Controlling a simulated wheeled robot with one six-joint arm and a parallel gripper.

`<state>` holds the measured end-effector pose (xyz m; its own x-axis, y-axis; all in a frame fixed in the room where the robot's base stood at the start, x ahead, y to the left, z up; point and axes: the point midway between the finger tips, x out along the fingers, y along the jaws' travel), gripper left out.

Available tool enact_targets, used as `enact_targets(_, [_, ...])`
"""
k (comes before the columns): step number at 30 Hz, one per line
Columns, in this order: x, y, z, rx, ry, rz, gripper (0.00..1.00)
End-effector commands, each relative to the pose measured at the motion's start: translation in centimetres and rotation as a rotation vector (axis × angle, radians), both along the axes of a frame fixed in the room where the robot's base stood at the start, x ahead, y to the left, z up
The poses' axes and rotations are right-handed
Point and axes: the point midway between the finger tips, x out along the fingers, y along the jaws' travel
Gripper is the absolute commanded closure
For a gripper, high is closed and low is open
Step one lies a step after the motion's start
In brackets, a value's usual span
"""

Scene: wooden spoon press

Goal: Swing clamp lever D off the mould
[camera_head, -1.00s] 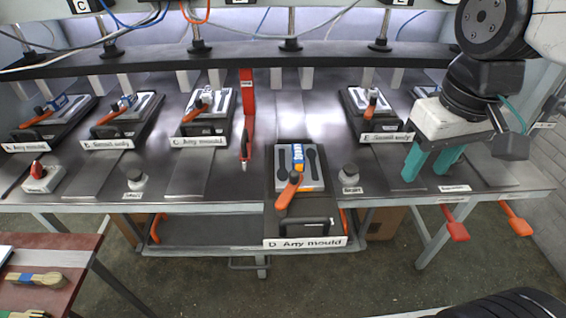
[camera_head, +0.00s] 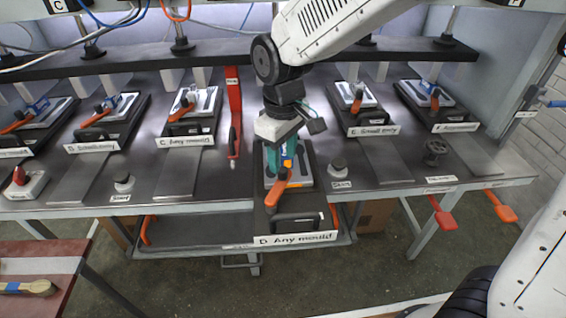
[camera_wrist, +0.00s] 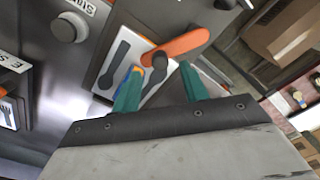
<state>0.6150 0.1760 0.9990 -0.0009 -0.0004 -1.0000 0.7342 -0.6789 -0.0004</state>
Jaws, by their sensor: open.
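Clamp lever D (camera_head: 278,188) has an orange handle and lies over the mould (camera_head: 299,174) on the pulled-out tray D (camera_head: 262,222). The mould is a pale plate with dark spoon-shaped recesses. My gripper (camera_head: 287,160) is open above the far part of the mould, just behind the lever. In the wrist view, the teal fingers (camera_wrist: 160,85) are apart, and the orange lever (camera_wrist: 178,46) crosses the mould beyond them. A blue and yellow piece shows on the mould (camera_wrist: 104,77) near the left finger. I cannot tell whether a finger touches the lever.
Tray C (camera_head: 188,130) stands to the left and tray E (camera_head: 372,120) to the right, each with its own clamp. A red upright bar (camera_head: 234,110) stands left of tray D. A grey Start button (camera_head: 338,167) is right of it. Orange and red pedals (camera_head: 442,213) hang below the bench.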

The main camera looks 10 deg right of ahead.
Motion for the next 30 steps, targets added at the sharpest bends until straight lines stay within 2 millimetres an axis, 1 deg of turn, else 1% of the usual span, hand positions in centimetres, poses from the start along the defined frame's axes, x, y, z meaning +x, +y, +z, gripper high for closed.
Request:
enact_targets(1, [-0.1,0.0,-0.9,-0.002,0.003,0.000,0.56])
enact_targets(3, [0.0,0.0,-1.7,-0.001,0.002,-0.001,0.56])
enact_targets(6, [0.0,0.0,-2.6,-0.001,0.001,-0.001,0.56])
enact_targets(10, [0.0,0.0,-3.0,0.000,0.000,-0.001,0.56])
enact_targets(16, [0.0,0.0,-3.0,0.001,-0.001,-0.001,0.56])
enact_targets(17, [0.0,0.0,-3.0,0.001,-0.001,-0.001,0.62])
enact_targets(18, [0.0,0.0,-3.0,0.001,-0.001,-0.001,0.73])
enact_targets(20, [0.0,0.0,-3.0,0.001,-0.001,-0.001,0.89])
enact_targets(21, [0.0,0.0,-3.0,0.001,-0.001,-0.001,1.00])
enact_targets(26, [0.0,0.0,-3.0,0.001,-0.001,-0.002,1.00])
enact_targets(30, [0.2,0.7,-3.0,0.000,-0.001,-0.007,1.00])
